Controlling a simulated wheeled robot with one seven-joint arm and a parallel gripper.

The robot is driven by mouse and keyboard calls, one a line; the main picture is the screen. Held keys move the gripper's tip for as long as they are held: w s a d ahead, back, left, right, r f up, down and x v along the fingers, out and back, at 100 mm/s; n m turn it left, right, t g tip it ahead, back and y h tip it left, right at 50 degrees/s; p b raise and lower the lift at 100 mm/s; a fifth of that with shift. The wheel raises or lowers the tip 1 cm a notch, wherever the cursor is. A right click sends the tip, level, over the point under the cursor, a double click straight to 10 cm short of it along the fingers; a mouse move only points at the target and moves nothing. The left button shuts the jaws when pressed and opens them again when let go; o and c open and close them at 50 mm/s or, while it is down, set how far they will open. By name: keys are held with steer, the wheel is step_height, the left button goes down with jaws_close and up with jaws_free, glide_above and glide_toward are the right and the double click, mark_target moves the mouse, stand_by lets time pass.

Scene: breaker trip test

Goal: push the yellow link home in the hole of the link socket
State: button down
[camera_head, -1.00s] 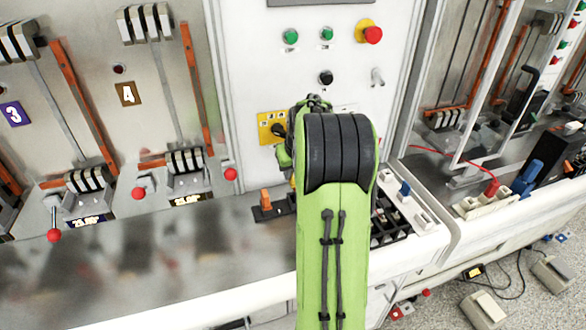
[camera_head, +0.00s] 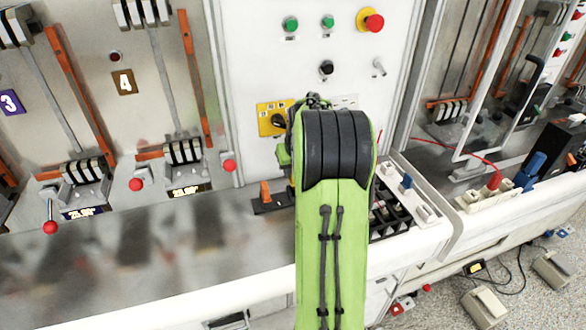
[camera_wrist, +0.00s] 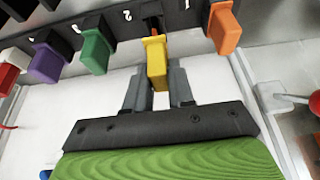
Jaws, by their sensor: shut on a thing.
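In the wrist view my gripper (camera_wrist: 160,75) is shut on the yellow link (camera_wrist: 156,60), with one grey finger on each side of it. The far end of the yellow link points at a dark socket strip (camera_wrist: 178,20), where a reddish-orange piece shows just beyond it. I cannot tell how deep the yellow link sits in its hole. In the head view my green arm hides the gripper and the yellow link. The left end of the dark strip (camera_head: 272,206) shows beside the arm.
An orange link (camera_wrist: 224,28) stands right of the yellow one. Green (camera_wrist: 97,50), purple (camera_wrist: 48,62) and red (camera_wrist: 10,70) links stand to its left. A red-knobbed lever (camera_wrist: 313,102) is at the far right. A yellow switch plate (camera_head: 268,118) is on the panel.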

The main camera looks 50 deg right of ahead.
steer(key=shift+f+b, duration=1.5)
steer(key=shift+f, duration=0.35)
stand_by(0.3)
steer(key=c, duration=0.9)
jaws_free()
steer(key=p+v, duration=0.3)
steer(key=v, duration=1.2)
steer(key=shift+s+r, duration=0.2)
steer(key=shift+r, duration=0.15)
